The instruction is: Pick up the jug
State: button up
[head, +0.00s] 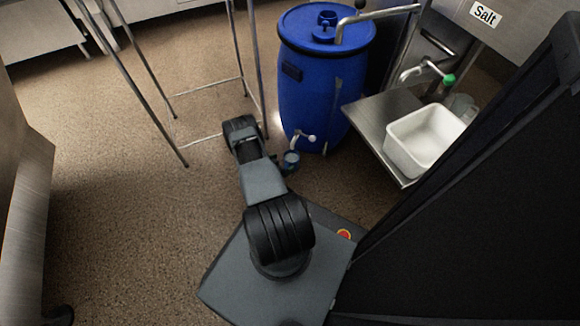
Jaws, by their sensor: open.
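A small, see-through bluish vessel (291,159), which may be the jug, is low beside my arm, just below the tap of the blue barrel (318,85). It is too small to make out a handle. A clear, jug-like container (461,105) also shows at the back of the steel counter, behind the white tub. My arm reaches forward and left from its base, with its far joint left of the bluish vessel. My gripper cannot be made out beyond the arm links.
A thin metal frame (238,47) stands left of the barrel. Brown floor (120,210) is clear at left. A dark panel fills the right.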

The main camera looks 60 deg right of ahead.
aim_at(290, 165)
jog(key=b+x, duration=0.2)
jog(key=x, duration=0.1)
jog(key=shift+d+f, duration=0.25)
jog(key=shift+d, duration=0.1)
jog(key=shift+d+f, duration=0.1)
jog(key=shift+d, duration=0.5)
jog(key=c, duration=1.3)
jog(key=shift+c, duration=1.1)
